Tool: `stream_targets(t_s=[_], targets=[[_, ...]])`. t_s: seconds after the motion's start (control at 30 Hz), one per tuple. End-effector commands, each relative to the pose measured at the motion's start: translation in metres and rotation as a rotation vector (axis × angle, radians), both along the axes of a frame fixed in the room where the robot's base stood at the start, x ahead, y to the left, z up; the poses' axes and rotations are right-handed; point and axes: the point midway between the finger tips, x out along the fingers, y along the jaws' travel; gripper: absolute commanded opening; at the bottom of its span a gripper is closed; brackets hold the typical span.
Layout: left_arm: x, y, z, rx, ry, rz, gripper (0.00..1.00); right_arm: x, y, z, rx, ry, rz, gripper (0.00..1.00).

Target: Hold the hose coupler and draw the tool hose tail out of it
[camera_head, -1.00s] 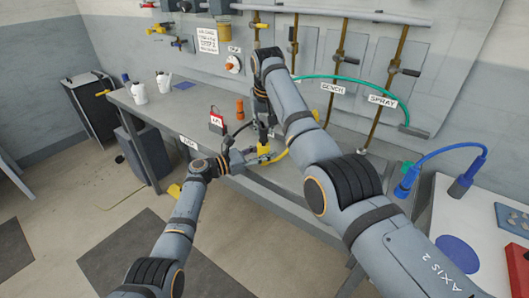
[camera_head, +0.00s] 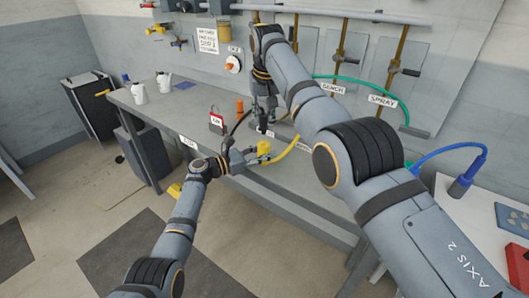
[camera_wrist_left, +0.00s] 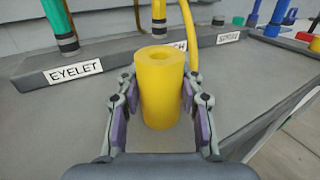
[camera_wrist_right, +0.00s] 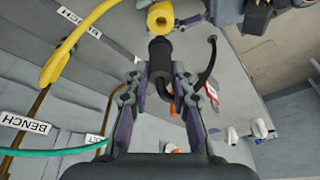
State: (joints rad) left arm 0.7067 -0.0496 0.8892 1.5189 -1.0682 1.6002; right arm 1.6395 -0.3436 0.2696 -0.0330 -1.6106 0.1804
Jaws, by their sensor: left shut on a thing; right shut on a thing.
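The yellow hose coupler (camera_head: 263,148) stands upright between the fingers of my left gripper (camera_head: 250,157), above the bench. In the left wrist view my left gripper (camera_wrist_left: 160,88) is shut around the coupler (camera_wrist_left: 160,92), and its round top hole is open and empty. My right gripper (camera_head: 264,118) is above it, pointing down. In the right wrist view my right gripper (camera_wrist_right: 160,85) is shut on the black tool hose tail (camera_wrist_right: 160,60). The tail's end is apart from the coupler (camera_wrist_right: 160,17), with a small gap between them.
A yellow hose (camera_head: 286,154) runs from the coupler's side toward the wall. A black hose (camera_head: 239,122) curves beside my right gripper. A red-and-white tag (camera_head: 216,122) and an orange cylinder (camera_head: 240,106) stand on the bench (camera_head: 165,117). Its left part holds white jugs (camera_head: 139,93).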

Motion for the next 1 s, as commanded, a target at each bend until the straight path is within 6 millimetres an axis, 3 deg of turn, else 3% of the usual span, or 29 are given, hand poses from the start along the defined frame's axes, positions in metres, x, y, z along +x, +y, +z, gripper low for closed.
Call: stream_targets(t_s=[0.47,0.5,0.67,1.0], targets=[[0.0000,0.0000,0.0000,0.000,0.000,0.000,0.03,-0.0010,-0.0007,0.0089,0.002,-0.001,-0.003,0.00],[0.0000,0.0000,0.0000,0.000,0.000,0.000,0.42,-0.0010,-0.0007,0.0089,0.002,-0.001,-0.003,0.00],[0.0000,0.0000,0.0000,0.000,0.000,0.000,0.63,-0.0010,-0.0007,0.0088,0.002,-0.001,-0.003,0.00],[-0.0011,0.0029,-0.0002,0.000,0.000,0.001,0.64,-0.0010,-0.0007,0.0087,0.002,-0.001,-0.003,0.00]])
